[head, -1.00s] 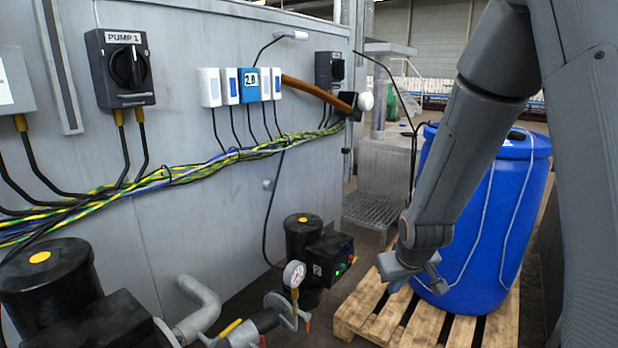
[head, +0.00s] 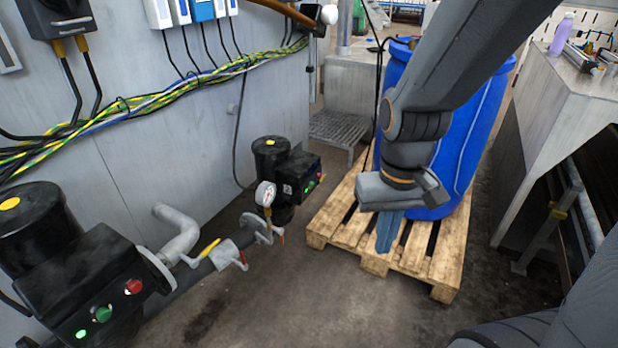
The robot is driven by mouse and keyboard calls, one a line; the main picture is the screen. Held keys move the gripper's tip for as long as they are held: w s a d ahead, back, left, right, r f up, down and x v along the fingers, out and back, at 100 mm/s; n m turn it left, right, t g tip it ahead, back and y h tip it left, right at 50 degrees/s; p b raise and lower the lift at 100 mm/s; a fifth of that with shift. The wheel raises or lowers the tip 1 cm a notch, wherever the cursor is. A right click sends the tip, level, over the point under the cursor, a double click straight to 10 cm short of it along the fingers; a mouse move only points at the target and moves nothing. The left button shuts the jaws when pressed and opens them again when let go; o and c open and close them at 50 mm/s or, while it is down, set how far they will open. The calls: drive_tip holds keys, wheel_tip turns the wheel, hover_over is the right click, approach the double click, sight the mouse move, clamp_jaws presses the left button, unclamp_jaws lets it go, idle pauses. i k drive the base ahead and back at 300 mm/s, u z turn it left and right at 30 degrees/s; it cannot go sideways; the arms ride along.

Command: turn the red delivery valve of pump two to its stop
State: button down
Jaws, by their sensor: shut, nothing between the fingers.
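Two small red handles show on the pipework between the two pumps. One red handle (head: 281,236) is at the flange beside the far pump (head: 270,165), below the pressure gauge (head: 265,195). The other red handle (head: 243,259) is on the nearer grey valve body, close to a yellow lever (head: 208,249). No pump number is readable on either pump, and the handles are too small to tell their exact angle. My gripper (head: 386,240) is shut and empty, pointing down above the pallet, to the right of the far pump and apart from both handles.
A blue drum (head: 462,150) stands on a wooden pallet (head: 330,222), partly behind my arm. The near pump (head: 85,265) is at lower left. A grey bench (head: 570,95) is on the right. Bare floor (head: 270,290) lies between pumps and pallet.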

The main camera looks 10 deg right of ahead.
sight(245, 267)
drive_tip(key=z, duration=0.05)
drive_tip(key=k, duration=0.45)
drive_tip(key=u, duration=0.3)
drive_tip(key=i, duration=0.35)
drive_tip(key=u, duration=0.55)
